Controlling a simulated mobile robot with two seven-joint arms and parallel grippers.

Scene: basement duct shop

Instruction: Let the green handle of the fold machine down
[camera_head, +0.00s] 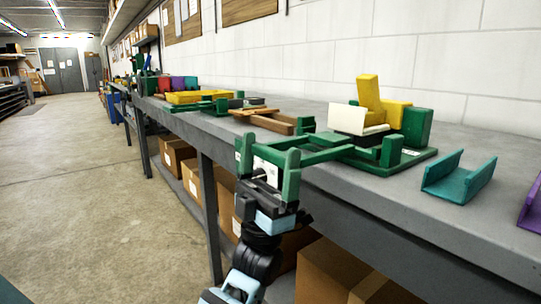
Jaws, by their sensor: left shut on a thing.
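The fold machine is the green-based device near the bench's front edge, with its base plate (415,158) flat on the grey top. A yellow upright piece (369,98) and a white sheet on a dark block (355,119) sit on it. Its green handle (291,176) reaches out to the left, past the bench edge, joined by green bars. My left gripper (266,178) is at the handle's outer end, in front of the bench, shut on it. The fingertips are partly hidden by green parts. My right gripper is not in view.
A teal channel piece (459,180) and a purple piece (532,206) lie right of the machine on the bench (490,225). More green, yellow and brown devices stand further left. Cardboard boxes (330,275) fill the lower shelf. The concrete floor (90,190) at left is open.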

